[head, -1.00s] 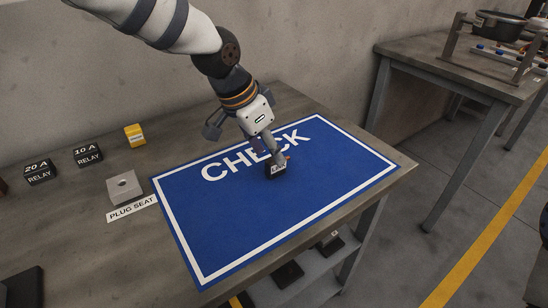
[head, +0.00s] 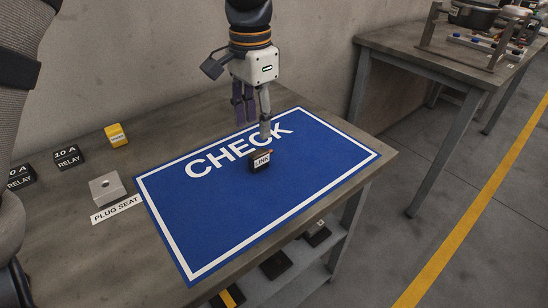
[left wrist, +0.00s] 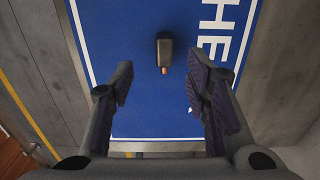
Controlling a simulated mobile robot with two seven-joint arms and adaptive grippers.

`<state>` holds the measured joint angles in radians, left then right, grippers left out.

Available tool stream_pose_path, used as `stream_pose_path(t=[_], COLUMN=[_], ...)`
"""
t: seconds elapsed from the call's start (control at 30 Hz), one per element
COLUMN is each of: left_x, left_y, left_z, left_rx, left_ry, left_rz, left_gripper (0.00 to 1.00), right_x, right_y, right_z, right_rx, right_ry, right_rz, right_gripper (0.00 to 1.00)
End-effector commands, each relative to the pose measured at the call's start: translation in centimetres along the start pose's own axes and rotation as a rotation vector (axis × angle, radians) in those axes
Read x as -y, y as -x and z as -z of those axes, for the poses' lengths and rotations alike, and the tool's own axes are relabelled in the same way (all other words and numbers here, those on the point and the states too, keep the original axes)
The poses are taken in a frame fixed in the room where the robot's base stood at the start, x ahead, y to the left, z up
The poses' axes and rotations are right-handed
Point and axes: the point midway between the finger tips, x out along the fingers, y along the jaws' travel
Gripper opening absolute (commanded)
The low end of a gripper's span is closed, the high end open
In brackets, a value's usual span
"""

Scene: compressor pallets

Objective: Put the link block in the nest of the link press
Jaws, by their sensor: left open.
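The link block (head: 262,160), small and black with a white LINK label, lies on the blue CHECK mat (head: 230,205). It also shows in the left wrist view (left wrist: 164,50), with a small copper-coloured tip at one end. My left gripper (head: 254,122) is open and empty, pointing down above and just behind the block in the head view. In the left wrist view its fingers (left wrist: 158,90) are spread wide, and the block lies beyond them, apart from both. I cannot make out the link press or its nest. My right gripper is not in view.
A grey plug seat block (head: 107,188), two black relays (head: 69,158) and a yellow block (head: 116,135) stand left of the mat. Dark items (head: 277,265) lie on the shelf below. A second table (head: 410,50) at the right holds a metal frame and other parts.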

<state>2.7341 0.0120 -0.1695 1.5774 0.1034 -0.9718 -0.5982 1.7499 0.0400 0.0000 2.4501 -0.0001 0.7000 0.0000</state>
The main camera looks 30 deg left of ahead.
Motion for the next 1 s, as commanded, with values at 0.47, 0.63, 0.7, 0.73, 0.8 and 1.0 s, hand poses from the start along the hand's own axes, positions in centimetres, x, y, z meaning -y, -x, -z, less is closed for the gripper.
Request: stream_pose_path(t=[0.47, 0.63, 0.7, 0.73, 0.8, 1.0], left_x=[0.5, 0.6, 0.5, 0.5, 0.5, 0.5], left_y=[-8.1, -8.4, -8.4, -8.4, -8.4, -8.4], left_z=[0.9, 1.0, 1.0, 1.0, 1.0, 1.0], left_rx=[0.002, -0.003, -0.003, -0.003, -0.003, -0.003], left_ry=[0.0, -0.001, -0.001, -0.001, -0.001, -0.001], left_rz=[-0.002, 0.001, 0.001, 0.001, 0.001, 0.0], left_gripper=[0.43, 0.43, 0.43, 0.41, 0.25, 0.0], right_x=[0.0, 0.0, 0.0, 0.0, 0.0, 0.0], right_y=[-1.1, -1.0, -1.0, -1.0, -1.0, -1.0], right_z=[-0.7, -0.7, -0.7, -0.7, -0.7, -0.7], right_rx=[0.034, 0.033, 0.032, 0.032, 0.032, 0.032], right_ry=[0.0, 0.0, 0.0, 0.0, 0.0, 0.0], right_rz=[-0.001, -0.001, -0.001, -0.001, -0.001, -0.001], right_gripper=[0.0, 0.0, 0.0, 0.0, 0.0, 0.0])
